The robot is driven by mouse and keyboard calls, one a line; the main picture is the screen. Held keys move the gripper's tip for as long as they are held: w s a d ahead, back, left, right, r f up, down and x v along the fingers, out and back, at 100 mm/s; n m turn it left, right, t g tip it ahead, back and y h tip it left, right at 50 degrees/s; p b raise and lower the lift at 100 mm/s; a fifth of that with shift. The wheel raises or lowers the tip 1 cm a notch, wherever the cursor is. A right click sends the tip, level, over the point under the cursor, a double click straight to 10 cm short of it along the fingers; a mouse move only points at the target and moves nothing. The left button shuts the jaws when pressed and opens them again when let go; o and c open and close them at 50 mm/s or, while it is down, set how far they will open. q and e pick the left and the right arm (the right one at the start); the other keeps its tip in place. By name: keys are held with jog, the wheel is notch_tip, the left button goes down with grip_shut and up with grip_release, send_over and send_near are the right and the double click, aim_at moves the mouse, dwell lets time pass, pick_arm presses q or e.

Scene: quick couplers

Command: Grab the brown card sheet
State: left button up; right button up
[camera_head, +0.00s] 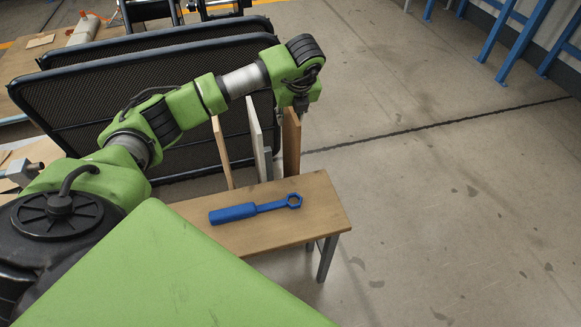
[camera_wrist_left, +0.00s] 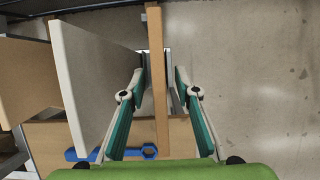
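A brown sheet (camera_head: 291,143) stands upright on edge at the right end of a row of sheets at the back of the small wooden table. It shows edge-on in the left wrist view (camera_wrist_left: 158,95). My left gripper (camera_head: 301,104) is above its top edge. In the left wrist view my left gripper (camera_wrist_left: 159,78) is open, with one finger on each side of the brown sheet and a gap on both sides. A white-grey sheet (camera_wrist_left: 88,85) stands to its left, and a tan sheet (camera_wrist_left: 28,80) farther left. My right gripper is not in view.
A blue ring wrench (camera_head: 248,211) lies on the wooden table (camera_head: 320,205) in front of the sheets. Dark mesh panels (camera_head: 80,100) stand behind and to the left. The floor to the right is open, with blue frames (camera_head: 520,40) far off.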

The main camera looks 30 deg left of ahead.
pick_arm(q)
grip_shut()
jog(key=shift+r, duration=0.15)
